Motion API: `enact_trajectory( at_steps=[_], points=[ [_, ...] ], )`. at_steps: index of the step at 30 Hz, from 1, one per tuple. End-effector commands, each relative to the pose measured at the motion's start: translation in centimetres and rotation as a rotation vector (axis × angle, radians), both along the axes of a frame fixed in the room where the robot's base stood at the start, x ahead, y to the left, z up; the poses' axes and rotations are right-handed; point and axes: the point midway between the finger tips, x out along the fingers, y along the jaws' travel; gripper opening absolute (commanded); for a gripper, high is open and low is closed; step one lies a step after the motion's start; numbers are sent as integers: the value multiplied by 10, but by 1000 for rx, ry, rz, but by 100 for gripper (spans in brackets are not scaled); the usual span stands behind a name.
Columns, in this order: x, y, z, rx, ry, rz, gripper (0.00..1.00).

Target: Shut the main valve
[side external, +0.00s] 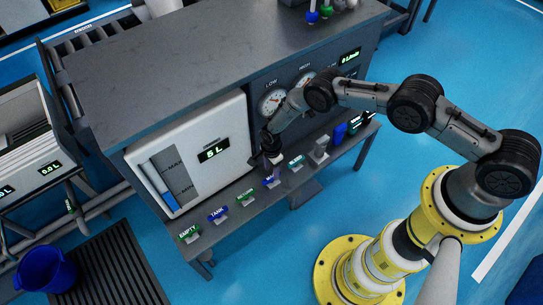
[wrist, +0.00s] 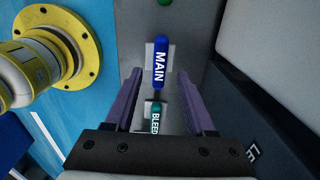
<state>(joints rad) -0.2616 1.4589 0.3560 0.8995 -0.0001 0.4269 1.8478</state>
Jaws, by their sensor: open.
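The main valve's blue handle, lettered MAIN (wrist: 159,66), shows in the wrist view with its lower part between my two purple fingertips. In the side view the blue MAIN handle (side external: 271,182) is on the bench's front ledge, partly hidden by my gripper. My gripper (side external: 275,159) is open and points down just above and behind that handle. In the wrist view the open fingers (wrist: 160,80) stand on either side of it with gaps. I cannot tell their height above it.
The teal BLEED handle (wrist: 155,121) is close by, between the fingers nearer the palm. The green RETURN (side external: 245,197), blue TANK (side external: 217,214) and green EMPTY (side external: 189,232) handles line the ledge to the left. The white tank panel (side external: 205,180) and gauges (side external: 271,101) stand behind.

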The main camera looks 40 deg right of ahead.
Motion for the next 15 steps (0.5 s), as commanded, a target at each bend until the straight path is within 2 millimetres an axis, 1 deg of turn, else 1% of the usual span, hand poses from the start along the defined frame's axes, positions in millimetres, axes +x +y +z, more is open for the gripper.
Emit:
enact_trajectory(
  at_steps=[1,9,15],
  points=[
    [1,0,10,0,-2,0,55],
    [1,0,58,0,-1,-1,55],
    [0,0,85,0,-1,-1,55]
  ],
)
